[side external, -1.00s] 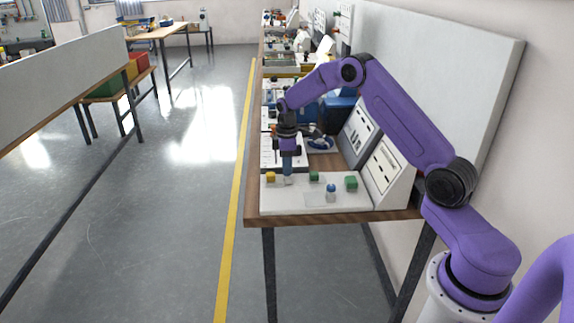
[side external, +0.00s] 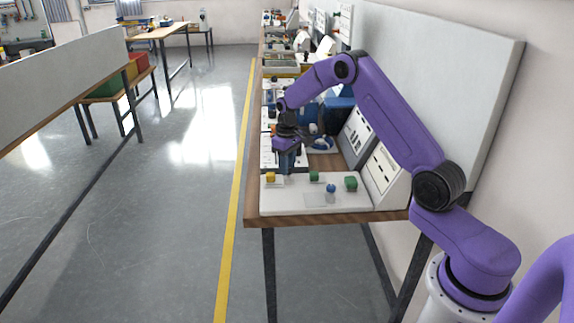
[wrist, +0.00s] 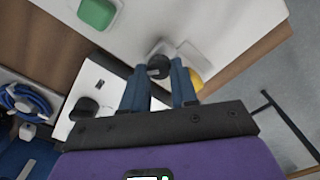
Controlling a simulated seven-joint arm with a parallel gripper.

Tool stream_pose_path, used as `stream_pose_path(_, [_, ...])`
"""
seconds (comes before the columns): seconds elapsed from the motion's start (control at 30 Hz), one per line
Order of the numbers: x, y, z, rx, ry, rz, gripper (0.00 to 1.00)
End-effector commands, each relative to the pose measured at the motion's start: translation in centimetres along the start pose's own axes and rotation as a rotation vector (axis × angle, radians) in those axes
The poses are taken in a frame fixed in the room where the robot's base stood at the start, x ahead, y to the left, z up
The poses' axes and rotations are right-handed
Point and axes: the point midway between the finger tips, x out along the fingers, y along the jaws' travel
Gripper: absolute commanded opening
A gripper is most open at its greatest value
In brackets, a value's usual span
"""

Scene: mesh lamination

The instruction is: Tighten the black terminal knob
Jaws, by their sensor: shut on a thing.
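The black terminal knob (wrist: 158,67) shows in the wrist view as a small dark round piece between the tips of my two blue fingers, over a pale clear base on the white board (wrist: 200,22). My gripper (wrist: 160,74) is shut on it. In the side view my gripper (side external: 288,171) points down at the board's back left, just right of a yellow block (side external: 270,177). The knob is hidden there by my fingers. How the knob sits on its post cannot be made out.
Two green blocks (side external: 314,176) (side external: 350,183) and a blue knob (side external: 331,188) stand on the board to the right. White instrument panels (side external: 383,176) rise at its right. Another black knob (wrist: 85,108) lies on a neighbouring panel. The wooden bench edge (side external: 320,219) is in front.

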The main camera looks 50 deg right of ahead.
Motion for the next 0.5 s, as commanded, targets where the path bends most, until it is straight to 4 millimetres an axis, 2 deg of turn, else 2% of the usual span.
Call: stream_pose_path(0.5, [-0.08, 0.18, 0.09, 0.491, -0.002, 0.0, 0.0])
